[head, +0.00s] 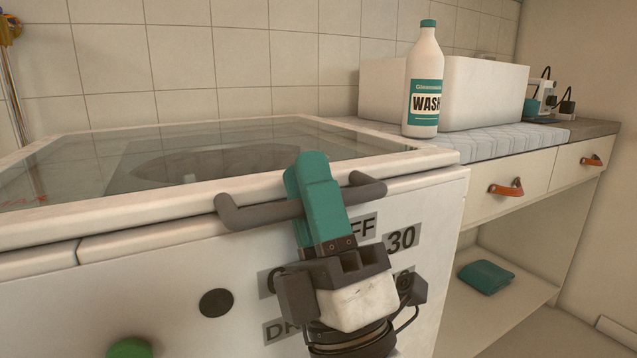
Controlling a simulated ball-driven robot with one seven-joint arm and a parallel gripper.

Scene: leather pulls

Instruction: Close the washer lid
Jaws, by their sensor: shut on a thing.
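The washer (160,290) is a white machine filling the left and middle of the head view. Its lid (95,216) has a pale frame around a glass pane, with a round drum opening showing dimly beneath. The lid lies about level over the washer top; I cannot tell whether it is fully seated. A dark grey bar handle (262,213) runs along the lid's front edge. My gripper (314,172), with teal fingers, comes up from below and is shut on the handle near its middle. The fingers hide that part of the bar.
A white bottle (423,90) with a teal cap stands on the counter right of the washer, before a white basin (490,92). Drawers with orange pulls (506,188) are below. A folded teal cloth (486,277) lies on the lower shelf. A tiled wall stands behind.

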